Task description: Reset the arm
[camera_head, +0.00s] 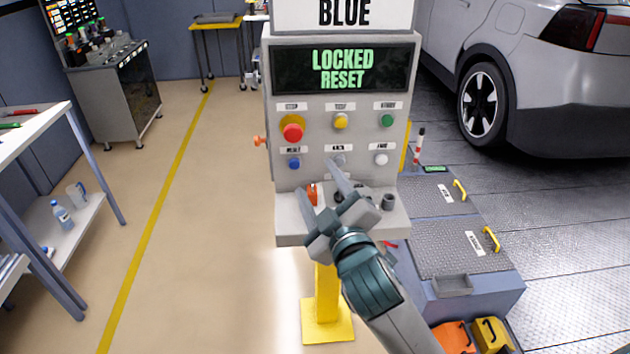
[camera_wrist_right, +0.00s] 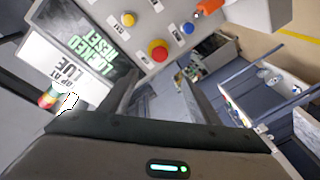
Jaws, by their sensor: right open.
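A grey control console (camera_head: 285,225) stands on a yellow post. Its screen (camera_head: 340,68) reads "LOCKED RESET" in green. The panel has a red mushroom button (camera_head: 292,131) on a yellow base, a yellow button (camera_head: 341,121), a green button (camera_head: 387,121), a blue button (camera_head: 294,163) under a small label, and a white button (camera_head: 381,160). My right gripper (camera_head: 320,180) is open in front of the lower panel and ledge, its fingers apart. Its wrist view shows the red button (camera_wrist_right: 158,50) and blue button (camera_wrist_right: 188,28) beyond the fingers. My left gripper is out of view.
An orange knob (camera_head: 260,141) sticks out of the console's left side. Small controls, including a dark one (camera_head: 388,202), sit on the ledge, partly hidden by my gripper. A low grey cabinet (camera_head: 455,245) and a silver car (camera_head: 570,100) are at right. Open floor lies left.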

